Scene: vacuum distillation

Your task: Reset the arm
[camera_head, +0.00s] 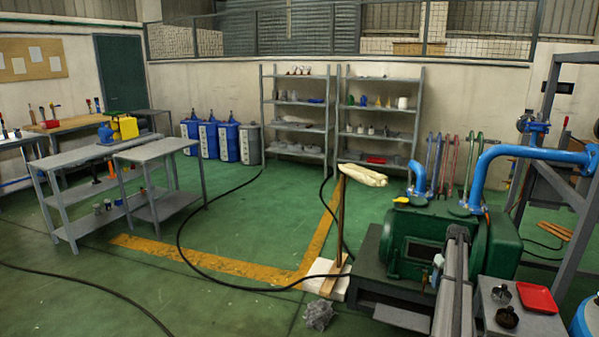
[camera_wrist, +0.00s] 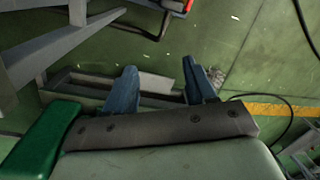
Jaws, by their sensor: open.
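My gripper (camera_wrist: 160,82) shows in the wrist view, with its two blue fingers spread apart. The gap between them is empty. Beyond the fingertips are a grey metal base (camera_wrist: 150,84) and green floor. I cannot tell whether the fingers touch the base. I cannot make out my gripper in the head view. The green pump machine (camera_head: 415,244) with blue pipes (camera_head: 505,152) stands at the right in the head view.
A small side table (camera_head: 525,323) holds a red tray (camera_head: 538,298) and dark fittings. Grey shelves (camera_head: 296,112) stand at the back, workbenches (camera_head: 160,147) at the left. A black hose (camera_head: 180,245) crosses the floor. Open green floor (camera_head: 250,220) lies in the middle.

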